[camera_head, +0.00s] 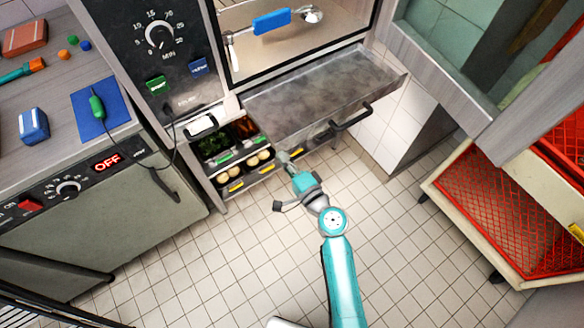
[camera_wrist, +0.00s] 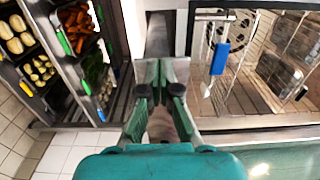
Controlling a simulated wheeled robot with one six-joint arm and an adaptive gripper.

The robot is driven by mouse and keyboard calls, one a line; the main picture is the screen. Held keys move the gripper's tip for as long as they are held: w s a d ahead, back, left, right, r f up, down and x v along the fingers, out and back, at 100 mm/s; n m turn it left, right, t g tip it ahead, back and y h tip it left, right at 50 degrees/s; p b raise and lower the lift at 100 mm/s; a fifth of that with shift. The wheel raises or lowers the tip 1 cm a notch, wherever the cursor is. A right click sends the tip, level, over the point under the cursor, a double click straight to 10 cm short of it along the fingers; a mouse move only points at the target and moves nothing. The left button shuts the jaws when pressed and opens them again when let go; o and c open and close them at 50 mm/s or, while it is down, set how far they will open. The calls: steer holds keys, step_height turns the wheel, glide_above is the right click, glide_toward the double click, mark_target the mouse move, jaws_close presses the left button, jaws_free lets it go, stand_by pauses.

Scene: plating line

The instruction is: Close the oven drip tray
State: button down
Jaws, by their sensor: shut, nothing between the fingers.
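The oven drip tray (camera_head: 318,88) is a flat grey metal tray. In the head view it sticks out from below the oven opening, so it stands open. Its black bar handle (camera_head: 352,121) is on the front side, to the right of my gripper. My gripper (camera_head: 285,158) is close to the left part of the tray's front, beside the food drawers. I cannot tell whether it touches the tray. In the wrist view my gripper (camera_wrist: 161,92) is shut and empty, with its fingers pointing at a grey upright strip next to the oven. I cannot make out the tray clearly there.
Open drawers with vegetables (camera_head: 232,186) stand left of the tray; they also show in the wrist view (camera_wrist: 52,74). A cart with red mesh trays (camera_head: 482,205) stands at the right. The tiled floor (camera_head: 215,275) is mostly clear.

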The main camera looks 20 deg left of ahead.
steer(key=shift+w+a, duration=0.2)
steer(key=shift+a, duration=0.1)
